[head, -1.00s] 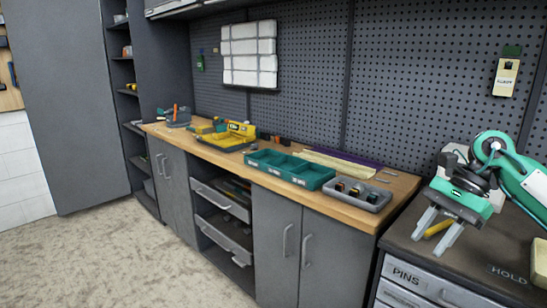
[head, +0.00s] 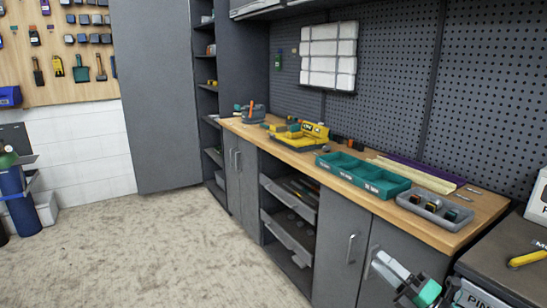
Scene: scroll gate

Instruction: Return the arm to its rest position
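My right gripper (head: 382,264) is at the lower right of the head view, with pale grey fingers and a teal body. It is in front of the grey cabinet door, below the wooden worktop's front edge and left of the dark counter. Its fingers point up and left and overlap in this view, so I cannot tell whether they are apart. I see nothing held in them. Most of the arm behind it is out of frame. My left gripper is not in view.
A yellow object (head: 527,259) lies on the dark counter (head: 490,265) at right. The wooden worktop (head: 463,239) bears a teal divided tray (head: 345,162) and a grey tray (head: 452,223). Open drawers (head: 285,240) jut out below. The floor (head: 130,245) at left is clear.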

